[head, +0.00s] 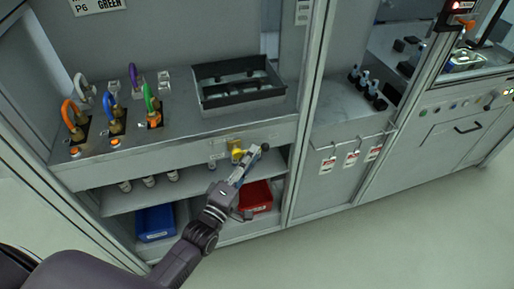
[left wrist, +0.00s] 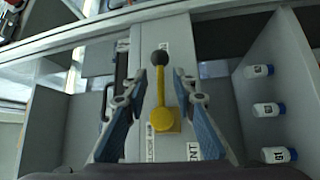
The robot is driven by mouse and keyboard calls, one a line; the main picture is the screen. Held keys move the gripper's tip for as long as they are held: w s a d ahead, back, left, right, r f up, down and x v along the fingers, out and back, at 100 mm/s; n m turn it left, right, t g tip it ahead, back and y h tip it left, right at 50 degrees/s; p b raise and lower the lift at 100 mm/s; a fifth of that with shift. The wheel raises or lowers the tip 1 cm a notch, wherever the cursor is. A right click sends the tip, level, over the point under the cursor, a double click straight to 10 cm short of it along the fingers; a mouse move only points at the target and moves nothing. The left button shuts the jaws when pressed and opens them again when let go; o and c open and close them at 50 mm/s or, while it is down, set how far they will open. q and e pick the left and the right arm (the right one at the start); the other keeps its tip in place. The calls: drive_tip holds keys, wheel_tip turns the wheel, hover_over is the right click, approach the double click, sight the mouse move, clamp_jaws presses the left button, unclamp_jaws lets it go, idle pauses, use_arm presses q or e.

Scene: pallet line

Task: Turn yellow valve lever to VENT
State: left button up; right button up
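The yellow valve lever (left wrist: 159,88) runs from its yellow hub (left wrist: 162,121) to a black knob (left wrist: 159,58) at the top in the left wrist view. In the head view the yellow hub (head: 238,156) is on the front of the bench. My left gripper (left wrist: 159,72) is open, with one finger on each side of the lever and visible gaps between. A partly hidden label ending in "ENT" (left wrist: 193,152) is at the hub's lower right. Another label (left wrist: 150,146) is at its lower left, partly covered by the hub. The lever points away from both labels. My right gripper is out of view.
A black tray (head: 240,101) and several coloured hoses stand on the bench above. Below are white bottles (left wrist: 268,109), a blue bin (head: 155,222) and a red bin (head: 257,197), partly behind my left arm. Tags hang to the right (head: 351,159). The floor in front is clear.

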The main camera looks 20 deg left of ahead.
use_arm(q)
drive_tip(key=x, duration=0.3)
drive_tip(key=shift+w+d, duration=0.1)
drive_tip(key=shift+w, duration=0.2)
clamp_jaws()
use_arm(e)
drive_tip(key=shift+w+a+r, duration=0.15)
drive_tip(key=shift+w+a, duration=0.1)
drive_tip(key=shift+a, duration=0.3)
use_arm(q)
drive_tip(key=shift+f, duration=0.1)
